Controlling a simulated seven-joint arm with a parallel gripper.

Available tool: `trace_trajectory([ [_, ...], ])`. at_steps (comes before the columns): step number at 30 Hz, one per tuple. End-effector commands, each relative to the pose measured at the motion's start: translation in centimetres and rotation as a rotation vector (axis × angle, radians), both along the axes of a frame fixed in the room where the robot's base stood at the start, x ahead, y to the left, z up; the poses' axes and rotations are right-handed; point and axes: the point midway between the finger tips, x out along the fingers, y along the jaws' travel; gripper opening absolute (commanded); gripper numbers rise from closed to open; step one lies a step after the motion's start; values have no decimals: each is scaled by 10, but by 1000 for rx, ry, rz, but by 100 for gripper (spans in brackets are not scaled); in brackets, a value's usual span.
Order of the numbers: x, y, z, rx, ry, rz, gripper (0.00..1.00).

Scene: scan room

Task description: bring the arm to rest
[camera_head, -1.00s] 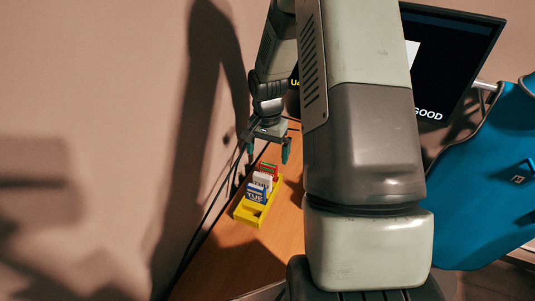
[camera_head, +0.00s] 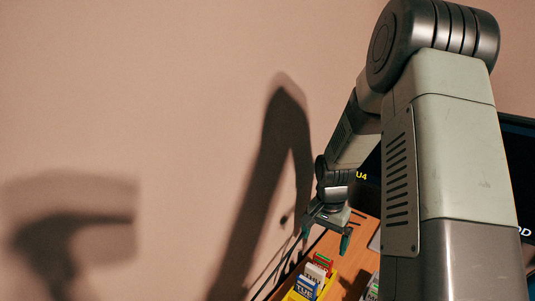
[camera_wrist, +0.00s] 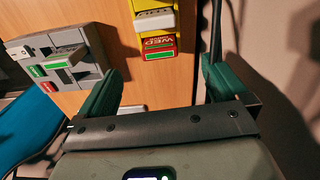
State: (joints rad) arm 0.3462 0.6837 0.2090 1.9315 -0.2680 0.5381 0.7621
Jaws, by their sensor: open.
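My gripper (camera_head: 325,239) is open and empty, above the table near the wall. In the head view it appears just above a yellow tray (camera_head: 291,295) holding a red block (camera_head: 323,260), a white block (camera_head: 315,272) and a blue block marked TUE (camera_head: 305,288). In the wrist view the open jaws (camera_wrist: 162,75) show nothing between their pads, and the red block, marked WED (camera_wrist: 158,49), lies beyond them. The tray's lower part is cut off in the head view. My arm is bent, with its elbow high at the upper right.
A grey slotted holder (camera_wrist: 92,38) stands on the wooden table (camera_wrist: 110,13) beside the tray. Dark cables (camera_head: 284,262) run along the wall (camera_head: 150,100). A dark monitor (camera_head: 518,160) is partly hidden behind my arm. Something blue (camera_wrist: 35,125) shows at the wrist view's left.

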Motion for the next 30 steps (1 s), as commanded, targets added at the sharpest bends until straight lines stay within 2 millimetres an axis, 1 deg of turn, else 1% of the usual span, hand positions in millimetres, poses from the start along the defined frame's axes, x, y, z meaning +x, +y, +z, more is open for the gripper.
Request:
trace_trajectory([
  [1,-1,5,20,-10,-19,32,100],
  [2,-4,9,32,-16,-30,54,100],
  [3,-7,14,51,-24,-46,88,100],
  [4,-12,19,65,-30,-56,117,100],
  [5,-17,24,80,-36,-70,146,100],
  [6,-24,31,100,-43,-88,188,100],
  [8,-38,41,126,-52,-112,246,100],
  [9,-47,48,143,-57,-131,287,100],
  [11,-64,59,166,-62,-157,347,100],
  [12,-75,66,180,-66,-176,385,100],
  [14,-93,76,199,-69,-206,444,100],
  [15,-106,83,210,-69,-228,484,100],
  [17,-127,92,226,-70,-261,544,100],
  [18,-140,98,235,-69,-284,583,100],
  [20,-162,107,246,-66,-319,644,100],
  [21,-175,113,252,-64,-345,687,100],
  [24,-207,124,262,-57,-404,780,100],
  [26,-224,130,265,-51,-435,831,100],
  [28,-233,116,278,-97,-450,807,100],
  [30,-241,103,286,-137,-453,778,100],
])
